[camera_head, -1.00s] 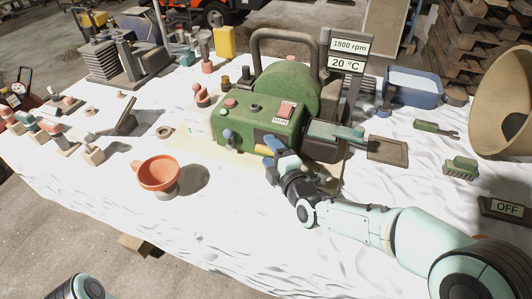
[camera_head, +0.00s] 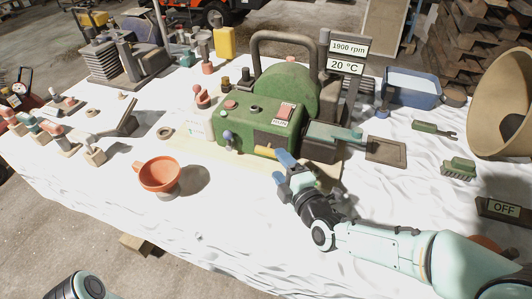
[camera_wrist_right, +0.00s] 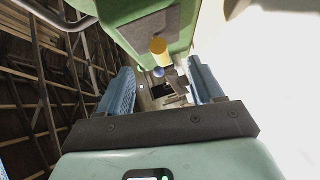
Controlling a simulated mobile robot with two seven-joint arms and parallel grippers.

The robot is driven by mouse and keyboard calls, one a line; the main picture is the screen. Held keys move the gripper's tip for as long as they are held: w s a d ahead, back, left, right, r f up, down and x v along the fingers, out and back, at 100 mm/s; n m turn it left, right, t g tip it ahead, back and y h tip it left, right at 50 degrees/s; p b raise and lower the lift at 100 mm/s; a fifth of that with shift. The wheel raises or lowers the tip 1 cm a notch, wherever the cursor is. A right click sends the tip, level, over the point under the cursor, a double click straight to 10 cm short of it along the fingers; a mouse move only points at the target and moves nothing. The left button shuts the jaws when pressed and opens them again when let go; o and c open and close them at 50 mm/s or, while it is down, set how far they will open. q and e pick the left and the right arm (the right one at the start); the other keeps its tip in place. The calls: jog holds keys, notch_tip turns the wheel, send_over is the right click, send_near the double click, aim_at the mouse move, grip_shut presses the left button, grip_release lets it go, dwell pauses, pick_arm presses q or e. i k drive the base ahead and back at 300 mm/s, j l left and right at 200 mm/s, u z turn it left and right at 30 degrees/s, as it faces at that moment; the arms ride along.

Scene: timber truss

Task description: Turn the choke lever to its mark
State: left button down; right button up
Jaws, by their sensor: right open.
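The green machine (camera_head: 262,112) stands on the white-covered table with a red RUN switch (camera_head: 283,113) on top. On its front a blue-knobbed lever (camera_head: 228,136) sticks out at the left, and a yellow handle (camera_head: 264,151) sits lower to the right. I cannot tell which is the choke lever, and I see no clear mark. My right gripper (camera_head: 283,173) is open and empty, just right of the yellow handle. In the right wrist view the yellow handle (camera_wrist_right: 158,46) and a blue knob (camera_wrist_right: 157,71) show beyond the open fingers (camera_wrist_right: 161,88). My left gripper is out of view.
A sign reads 1900 rpm (camera_head: 348,47) and 20 °C (camera_head: 345,66). An orange cup (camera_head: 160,173) stands left of the machine. A blue tub (camera_head: 412,88), a brush (camera_head: 459,168) and an OFF sign (camera_head: 504,207) are at the right.

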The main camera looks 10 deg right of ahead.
aim_at(228, 135)
jog(key=k, duration=1)
